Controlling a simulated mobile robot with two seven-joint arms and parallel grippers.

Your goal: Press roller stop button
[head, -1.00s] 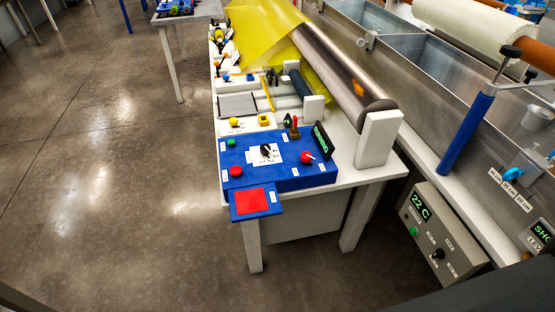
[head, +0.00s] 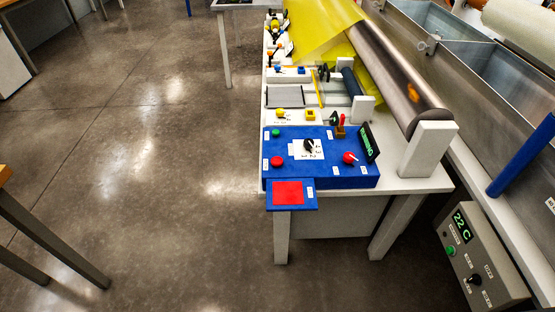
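A blue control box (head: 350,182) sits at the near end of a white table in the head view. On its top left are a green button (head: 276,133) and a red round button (head: 277,161). A black selector knob (head: 309,145) is in the middle and a red knob (head: 350,158) is at the right. A square red pad (head: 288,193) on a blue plate juts out at the front left. The small labels are too small to read, so I cannot tell which one is the roller stop. Neither of my grippers is in view.
A large metal roller (head: 400,80) with yellow sheet (head: 315,28) lies along the table, ending at a white support block (head: 428,148). A metal bath (head: 470,90) runs along the right. A grey box with a 22 C display (head: 463,226) stands lower right. The floor (head: 150,200) at left is open.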

